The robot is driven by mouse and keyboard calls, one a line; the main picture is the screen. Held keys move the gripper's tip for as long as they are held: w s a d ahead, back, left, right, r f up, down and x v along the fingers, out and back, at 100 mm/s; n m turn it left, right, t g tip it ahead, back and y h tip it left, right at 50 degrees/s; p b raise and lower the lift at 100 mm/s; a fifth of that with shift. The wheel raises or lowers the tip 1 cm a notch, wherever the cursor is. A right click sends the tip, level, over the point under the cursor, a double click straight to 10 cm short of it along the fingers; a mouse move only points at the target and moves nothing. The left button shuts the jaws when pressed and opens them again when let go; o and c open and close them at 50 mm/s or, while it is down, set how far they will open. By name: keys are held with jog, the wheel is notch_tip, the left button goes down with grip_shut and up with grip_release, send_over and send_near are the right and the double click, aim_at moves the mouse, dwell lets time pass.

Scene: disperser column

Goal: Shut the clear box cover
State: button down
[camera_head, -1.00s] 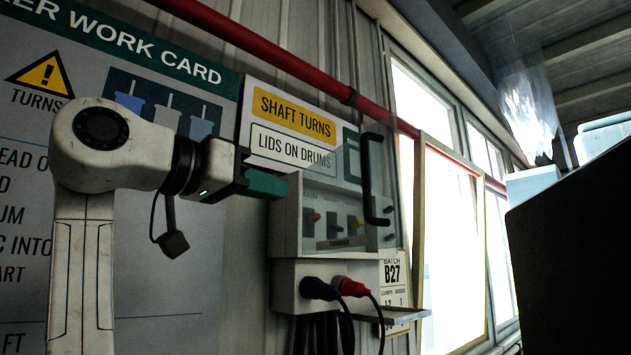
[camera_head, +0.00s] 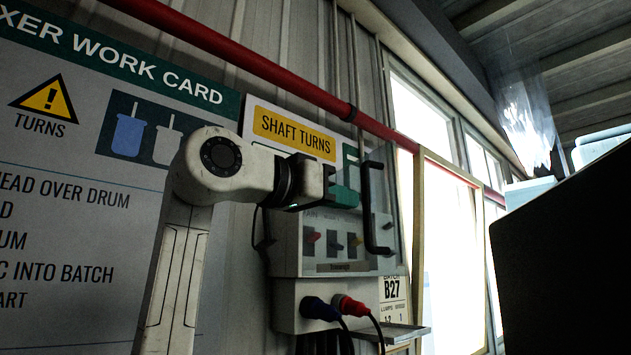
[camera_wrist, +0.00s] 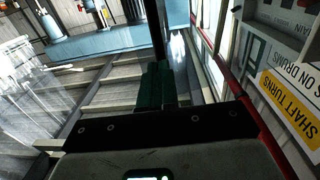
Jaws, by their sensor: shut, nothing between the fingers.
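The grey switch box (camera_head: 286,240) hangs on the wall, with several small switches on its face. Its clear cover (camera_head: 390,170) is a see-through pane that shows past the box's right edge, so it appears swung out from the face. A black bar handle (camera_head: 372,215) is on the cover. My gripper (camera_head: 352,197) has green fingers, shut and empty, just left of the handle's upper part. In the wrist view the fingers (camera_wrist: 155,82) point at a dark upright bar (camera_wrist: 158,30), which looks like the handle. I cannot tell whether they touch.
Blue and red plugs (camera_head: 350,306) with cables stick out below the box. A small shelf (camera_head: 395,332) juts out under them. A red pipe (camera_head: 260,65) runs along the wall above. A window (camera_head: 445,250) is at the right, and a large dark shape (camera_head: 565,260) fills the lower right.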

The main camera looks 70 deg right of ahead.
jog(key=shift+x, duration=1.1)
